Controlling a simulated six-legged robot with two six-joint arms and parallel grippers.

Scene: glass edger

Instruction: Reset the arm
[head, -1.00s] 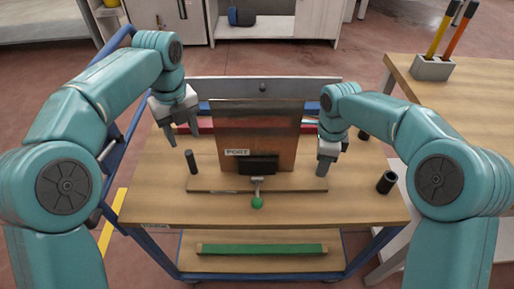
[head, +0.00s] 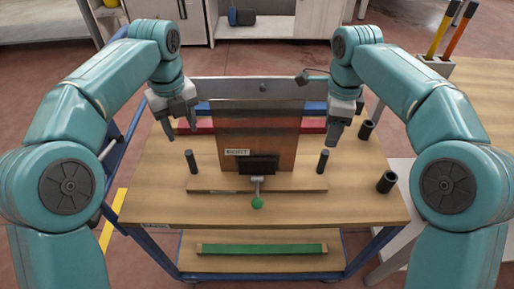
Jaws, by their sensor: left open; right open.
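My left gripper (head: 182,130) is open and empty, pointing down above the left part of the wooden cart top (head: 150,200). My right gripper (head: 336,131) is open and empty above the right part of the cart top, to the right of the upright brown panel (head: 228,135). The panel stands on a wooden base strip (head: 215,185) behind a black clamp pad (head: 258,165) with a green-knobbed lever (head: 257,203). A small label (head: 237,152) is on the panel. Neither gripper touches the panel.
Dark pegs stand left (head: 191,161) and right (head: 322,161) of the panel. Two dark hollow cylinders, one near (head: 387,182) and one farther back (head: 366,130), stand at the right. A green bar (head: 262,249) lies on the lower shelf. A table (head: 490,110) with a tool holder stands at right.

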